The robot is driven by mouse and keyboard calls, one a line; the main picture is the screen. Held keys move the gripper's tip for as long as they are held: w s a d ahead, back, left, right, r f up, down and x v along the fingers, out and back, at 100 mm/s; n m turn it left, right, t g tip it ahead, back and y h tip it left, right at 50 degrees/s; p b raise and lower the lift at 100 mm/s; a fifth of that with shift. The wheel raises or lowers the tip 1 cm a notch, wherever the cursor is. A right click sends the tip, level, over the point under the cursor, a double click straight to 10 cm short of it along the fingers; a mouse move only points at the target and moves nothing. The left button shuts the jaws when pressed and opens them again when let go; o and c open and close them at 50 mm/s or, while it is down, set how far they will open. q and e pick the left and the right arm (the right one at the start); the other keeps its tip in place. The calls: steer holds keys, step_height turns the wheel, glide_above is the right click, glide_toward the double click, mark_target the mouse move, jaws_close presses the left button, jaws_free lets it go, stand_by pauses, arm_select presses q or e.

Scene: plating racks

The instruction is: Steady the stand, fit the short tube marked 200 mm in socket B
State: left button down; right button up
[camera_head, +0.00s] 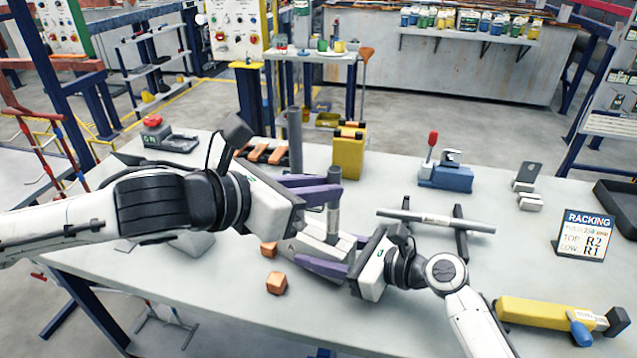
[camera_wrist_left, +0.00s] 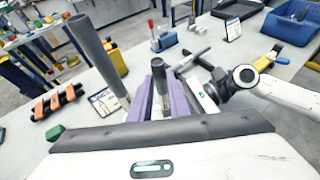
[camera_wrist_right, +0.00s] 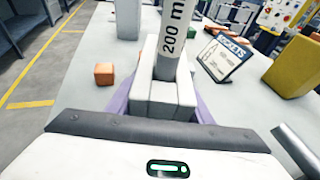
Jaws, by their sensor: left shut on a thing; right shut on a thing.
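The short tube (camera_head: 333,218) is a grey upright cylinder. Its white band, reading "200 m" with the rest cut off, shows in the right wrist view (camera_wrist_right: 174,32). My left gripper (camera_head: 335,188) is shut on its upper part; both purple fingers flank it in the left wrist view (camera_wrist_left: 161,95). The stand (camera_head: 312,245) is a pale grey block on the table under the tube. My right gripper (camera_wrist_right: 163,105) is shut on the stand, low down. The tube's lower end meets the top of the block; how deep it sits and the socket letter cannot be read.
A taller grey tube (camera_head: 295,140) stands behind my left gripper. A labelled tube (camera_head: 435,220) lies across black supports at right. Orange cubes (camera_head: 277,283) lie in front. A yellow box (camera_head: 348,155), a racking sign (camera_head: 583,235) and a yellow tool (camera_head: 545,315) stand around the table.

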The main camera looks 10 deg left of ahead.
arm_select(q)
steer(key=shift+f, duration=0.85)
steer(key=c, duration=1.6)
jaws_free()
step_height(320, 180, up, 10)
arm_select(e)
steer(key=o, duration=1.3)
